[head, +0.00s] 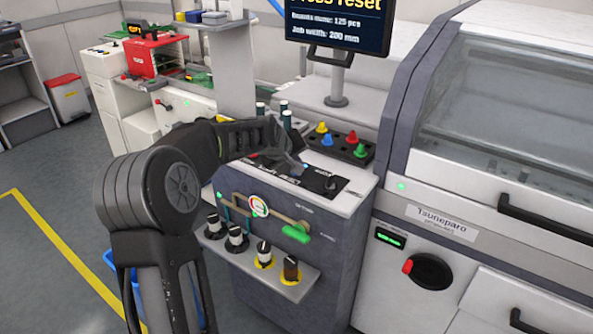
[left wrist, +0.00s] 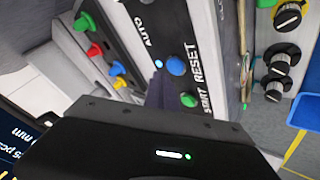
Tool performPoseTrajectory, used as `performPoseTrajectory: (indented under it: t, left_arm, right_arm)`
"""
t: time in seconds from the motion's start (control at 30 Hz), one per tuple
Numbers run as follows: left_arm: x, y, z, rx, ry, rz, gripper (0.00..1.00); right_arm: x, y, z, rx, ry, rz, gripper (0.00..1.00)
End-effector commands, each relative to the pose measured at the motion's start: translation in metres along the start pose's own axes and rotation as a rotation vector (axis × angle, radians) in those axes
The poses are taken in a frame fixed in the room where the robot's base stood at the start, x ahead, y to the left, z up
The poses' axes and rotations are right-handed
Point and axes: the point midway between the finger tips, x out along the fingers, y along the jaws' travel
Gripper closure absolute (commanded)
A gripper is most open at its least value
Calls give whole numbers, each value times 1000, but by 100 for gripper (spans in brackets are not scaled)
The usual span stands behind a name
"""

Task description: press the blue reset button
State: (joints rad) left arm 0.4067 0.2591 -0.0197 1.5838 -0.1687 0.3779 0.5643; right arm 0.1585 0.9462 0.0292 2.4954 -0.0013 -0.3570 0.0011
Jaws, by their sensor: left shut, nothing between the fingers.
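The blue reset button (left wrist: 175,66) shows in the left wrist view on a dark panel, beside the word RESET. A green button (left wrist: 188,100) marked START sits next to it. My left gripper (head: 299,167) is shut and empty, low over the top panel (head: 345,201) of the grey console in the head view. In the wrist view its dark fingers (left wrist: 160,92) reach up close to the blue button; I cannot tell whether they touch it. In the head view the gripper largely hides the button area. My right gripper is not in view.
A black strip (head: 337,146) with coloured knobs stands behind the panel. A monitor (head: 338,25) rises behind that. Black-and-white knobs (head: 236,238) and a green handle (head: 296,233) are on the console front. A large white machine (head: 480,212) stands at right. Open floor lies at left.

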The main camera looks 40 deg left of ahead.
Motion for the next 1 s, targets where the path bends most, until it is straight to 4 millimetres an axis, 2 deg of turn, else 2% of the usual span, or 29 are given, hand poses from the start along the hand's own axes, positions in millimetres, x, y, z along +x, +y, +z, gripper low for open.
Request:
performPoseTrajectory:
  t: [1.0]
  left_arm:
    - [6,-4,4,0,0,0,100]
  right_arm:
    - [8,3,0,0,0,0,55]
